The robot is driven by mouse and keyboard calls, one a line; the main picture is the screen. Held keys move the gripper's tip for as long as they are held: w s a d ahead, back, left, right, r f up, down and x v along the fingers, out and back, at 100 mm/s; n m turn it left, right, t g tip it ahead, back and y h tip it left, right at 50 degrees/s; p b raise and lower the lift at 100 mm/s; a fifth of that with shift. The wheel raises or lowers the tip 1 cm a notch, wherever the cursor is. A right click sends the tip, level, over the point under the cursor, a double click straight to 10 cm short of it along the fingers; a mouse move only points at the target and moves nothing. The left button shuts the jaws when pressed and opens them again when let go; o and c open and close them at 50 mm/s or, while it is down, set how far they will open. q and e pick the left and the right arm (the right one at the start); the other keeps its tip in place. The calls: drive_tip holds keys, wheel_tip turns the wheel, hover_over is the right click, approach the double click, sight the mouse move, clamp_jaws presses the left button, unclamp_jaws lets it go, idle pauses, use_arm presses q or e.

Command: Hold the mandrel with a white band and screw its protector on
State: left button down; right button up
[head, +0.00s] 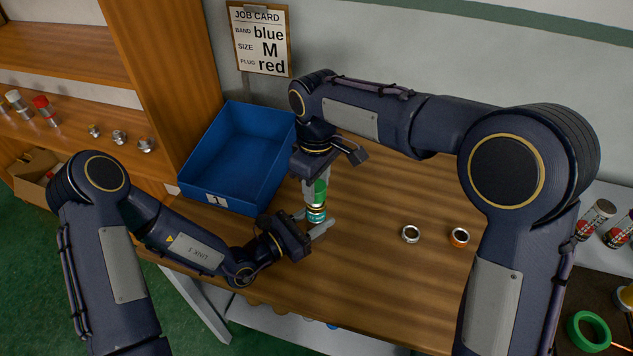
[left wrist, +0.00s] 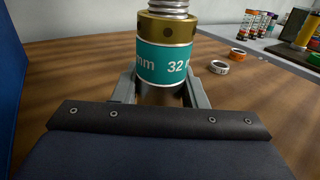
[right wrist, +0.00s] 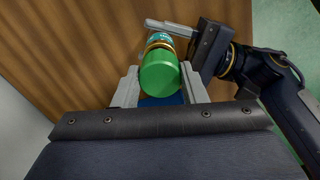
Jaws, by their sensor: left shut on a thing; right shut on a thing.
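In the left wrist view the mandrel's teal band (left wrist: 165,64) carries white print reading "32", and bare thread shows above the collar. No white band shows on it. My left gripper (head: 314,228) is shut on the mandrel below the band. My right gripper (head: 317,186) is shut on a green protector (right wrist: 160,75) directly above the mandrel, in line with it. I cannot tell whether the protector touches the thread.
A blue bin (head: 207,185) stands left of the grippers. A white ring (head: 411,234) and an orange ring (head: 459,236) lie on the table (head: 370,265) to the right. A job card (head: 261,41) on the wall reads band blue, size M, plug red. Shelves stand at left.

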drive_tip(key=shift+f, duration=0.6)
